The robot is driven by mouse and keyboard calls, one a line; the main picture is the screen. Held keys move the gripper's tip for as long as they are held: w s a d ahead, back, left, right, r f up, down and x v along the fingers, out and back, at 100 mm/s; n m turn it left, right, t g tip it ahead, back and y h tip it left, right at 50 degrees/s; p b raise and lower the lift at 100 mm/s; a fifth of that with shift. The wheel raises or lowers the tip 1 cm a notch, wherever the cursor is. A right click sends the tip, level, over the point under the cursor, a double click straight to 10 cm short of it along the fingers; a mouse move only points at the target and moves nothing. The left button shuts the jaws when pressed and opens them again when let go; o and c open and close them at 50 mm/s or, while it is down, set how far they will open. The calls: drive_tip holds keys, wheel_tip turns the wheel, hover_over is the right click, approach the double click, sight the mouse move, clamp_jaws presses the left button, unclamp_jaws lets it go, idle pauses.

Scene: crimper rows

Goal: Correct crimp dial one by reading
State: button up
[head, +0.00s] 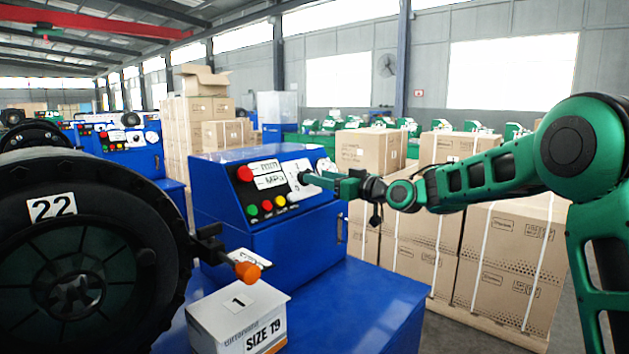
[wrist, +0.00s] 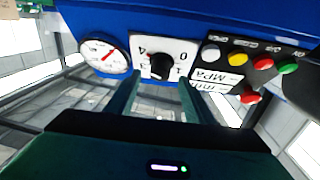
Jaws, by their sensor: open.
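The crimp dial is a black knob (wrist: 160,66) on a white number plate (wrist: 178,47), upside down in the wrist view, with 0, 1 and 4 readable. My gripper (wrist: 159,80) is open, its two fingers apart, one to each side below the knob in the picture; I cannot tell whether they touch it. In the head view my gripper (head: 305,178) reaches from the right to the white plate (head: 297,170) on the blue control box (head: 270,235) and hides the knob. A round gauge (wrist: 104,57) with a red needle sits left of the plate in the wrist view.
Coloured buttons (head: 266,206) and a red button (head: 244,174) sit beside the dial, with an MPa label. Stacked cartons (head: 510,250) stand at the right.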

drive_tip(key=shift+x, duration=1.65)
drive_tip(key=c, duration=1)
drive_tip(key=shift+d, duration=0.1)
drive_tip(key=shift+c, duration=0.2)
drive_tip(key=shift+n, duration=0.4)
drive_tip(key=shift+w+n+g+y, duration=0.15)
drive_tip(key=shift+n+g+y, duration=0.3)
drive_tip(key=shift+n, duration=0.35)
drive_tip(key=shift+d+n+g+y, duration=0.1)
drive_tip(key=shift+n+g+y, duration=0.25)
drive_tip(key=shift+n+g, duration=0.75)
drive_tip(key=shift+n+g+y, duration=0.3)
drive_tip(key=shift+n+g, duration=0.15)
drive_tip(key=shift+n, duration=1.25)
